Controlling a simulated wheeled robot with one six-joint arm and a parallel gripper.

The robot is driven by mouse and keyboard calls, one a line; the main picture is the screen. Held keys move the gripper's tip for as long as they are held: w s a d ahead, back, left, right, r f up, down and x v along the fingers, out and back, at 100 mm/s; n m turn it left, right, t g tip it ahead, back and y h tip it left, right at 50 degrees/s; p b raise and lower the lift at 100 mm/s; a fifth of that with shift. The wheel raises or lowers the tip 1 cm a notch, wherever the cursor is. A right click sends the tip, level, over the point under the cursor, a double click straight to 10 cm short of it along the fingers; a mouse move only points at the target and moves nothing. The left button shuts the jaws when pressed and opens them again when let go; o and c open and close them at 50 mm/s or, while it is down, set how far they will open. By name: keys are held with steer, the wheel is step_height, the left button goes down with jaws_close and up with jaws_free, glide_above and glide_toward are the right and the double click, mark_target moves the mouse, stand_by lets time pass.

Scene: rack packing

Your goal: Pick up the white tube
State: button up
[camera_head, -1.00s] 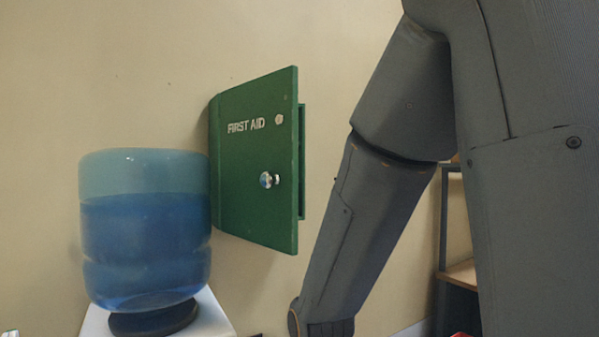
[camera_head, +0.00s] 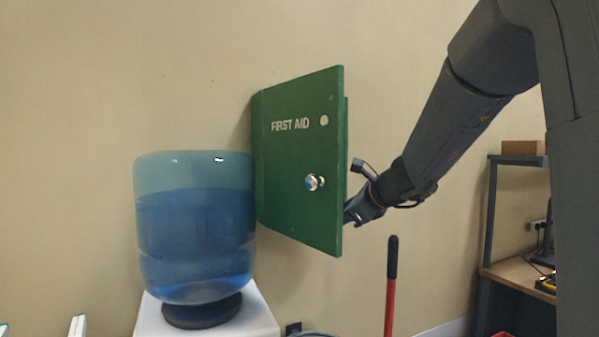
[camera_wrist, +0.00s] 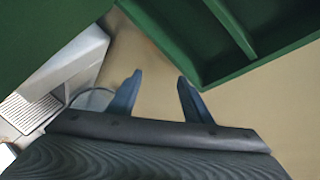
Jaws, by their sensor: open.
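I see no white tube for certain in either view. The green first aid cabinet (camera_head: 298,160) is on the wall, its door swung out toward me and hiding its inside in the head view. In the wrist view, green cabinet parts (camera_wrist: 250,75) with a ledge fill the upper right, and a green panel (camera_wrist: 45,30) fills the upper left. My gripper (camera_head: 352,212) is just right of the door's lower edge in the head view, partly hidden by it. In the wrist view my gripper (camera_wrist: 159,76) is open, with bare wall between its fingers.
A blue water bottle (camera_head: 195,230) stands on a white dispenser (camera_head: 260,318) left of the door; the dispenser's side also shows in the wrist view (camera_wrist: 75,65). A red pole with a black grip (camera_head: 391,270) stands below my arm. A shelf with a wooden top (camera_head: 515,273) is at right.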

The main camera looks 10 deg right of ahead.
steer(key=w+a+r+m+t+y+b, duration=0.3)
steer(key=w+r+m+t, duration=0.4)
steer(key=r, duration=0.7)
steer(key=shift+w+a+f+n+g+h+p, duration=0.15)
steer(key=shift+w+a+g+p, duration=0.4)
steer(key=shift+w, duration=0.7)
steer(key=shift+w+a+f+n+g+h+p, duration=0.1)
steer(key=shift+w+a+f+n+g+p, duration=0.15)
steer(key=shift+w+a+p, duration=0.7)
steer(key=shift+w+a+f+n+g+h+p, duration=0.1)
steer(key=shift+w+a+g+p, duration=0.25)
steer(key=shift+w, duration=1.15)
steer(key=shift+a, duration=0.15)
steer(key=c, duration=1.1)
